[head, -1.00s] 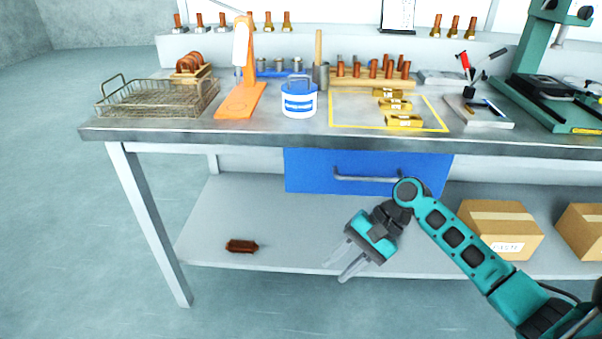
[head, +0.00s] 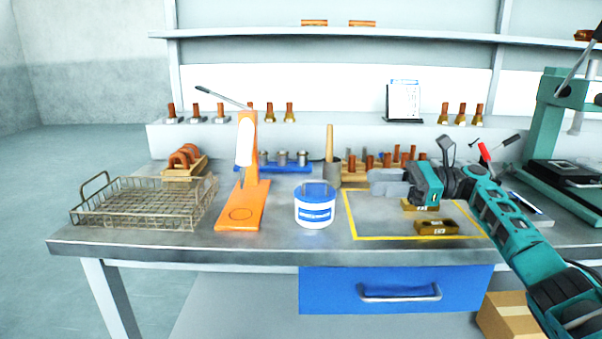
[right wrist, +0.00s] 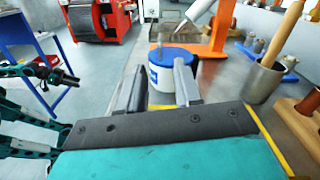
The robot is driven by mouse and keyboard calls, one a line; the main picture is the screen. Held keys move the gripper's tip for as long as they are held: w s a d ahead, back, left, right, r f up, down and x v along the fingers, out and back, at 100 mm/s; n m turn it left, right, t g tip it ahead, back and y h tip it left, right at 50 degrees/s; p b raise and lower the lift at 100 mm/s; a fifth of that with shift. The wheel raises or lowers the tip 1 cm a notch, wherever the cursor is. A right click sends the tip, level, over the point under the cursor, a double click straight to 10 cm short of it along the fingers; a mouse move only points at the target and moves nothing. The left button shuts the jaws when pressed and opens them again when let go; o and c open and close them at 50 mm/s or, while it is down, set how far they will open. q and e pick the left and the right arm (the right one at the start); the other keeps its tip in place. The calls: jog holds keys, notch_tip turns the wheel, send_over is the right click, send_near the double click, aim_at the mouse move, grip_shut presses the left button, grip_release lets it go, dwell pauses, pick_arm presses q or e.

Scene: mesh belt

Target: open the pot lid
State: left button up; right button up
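The pot (head: 315,212) is a small white tub with a blue label and a blue lid (head: 316,189). It stands upright on the bench, left of the yellow outline, with the lid on. My right gripper (head: 374,182) is above the bench to the right of the pot, fingers pointing left toward it. In the right wrist view the fingers (right wrist: 155,88) are spread apart with nothing between them, and the pot (right wrist: 162,87) with its lid (right wrist: 175,55) stands beyond the fingertips. The left gripper is not seen in the head view.
An orange press (head: 243,205) and a wire basket (head: 135,214) stand left of the pot. A grey cup with a wooden handle (head: 331,172) stands behind it. Brass blocks (head: 436,228) lie within the yellow outline. The bench front before the pot is clear.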

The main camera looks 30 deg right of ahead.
aim_at(319, 181)
jog(key=shift+w+a, duration=0.1)
jog(key=shift+w, duration=0.2)
jog(key=shift+w+a, duration=0.15)
jog(key=shift+a, duration=0.05)
jog(key=x, duration=1.2)
jog(key=shift+a+r, duration=0.1)
jog(key=shift+a, duration=0.05)
grip_shut()
